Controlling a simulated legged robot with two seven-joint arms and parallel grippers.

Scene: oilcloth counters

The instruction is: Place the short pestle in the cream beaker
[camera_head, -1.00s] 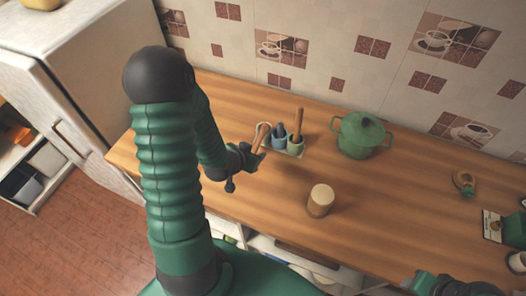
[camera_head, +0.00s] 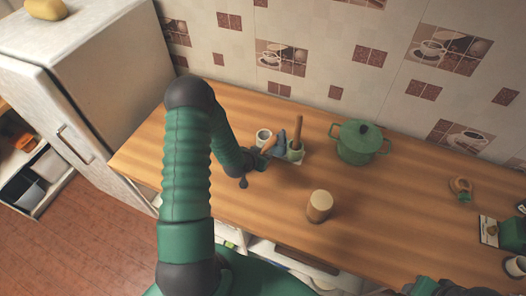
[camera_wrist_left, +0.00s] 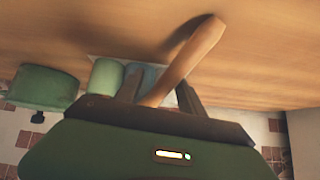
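The short wooden pestle (camera_head: 270,144) is tilted between the fingers of my left gripper (camera_head: 266,152). In the left wrist view the pestle (camera_wrist_left: 188,62) slants up and right from between the fingers (camera_wrist_left: 160,92). A pale cream beaker (camera_head: 263,136) stands at the left of a row of beakers, just behind the pestle. Its mouth shows and looks empty. The blue beaker (camera_head: 279,147) is partly hidden beside the gripper. The green beaker (camera_head: 295,154) holds a taller wooden pestle (camera_head: 298,131). My right gripper (camera_head: 424,286) is at the bottom right edge, its fingers unclear.
A green lidded pot (camera_head: 358,144) stands right of the beakers. A tan cylinder with a pale top (camera_head: 319,206) stands alone nearer the front edge. A small ring-shaped brown and green item (camera_head: 461,188) lies at the right. The counter between is clear.

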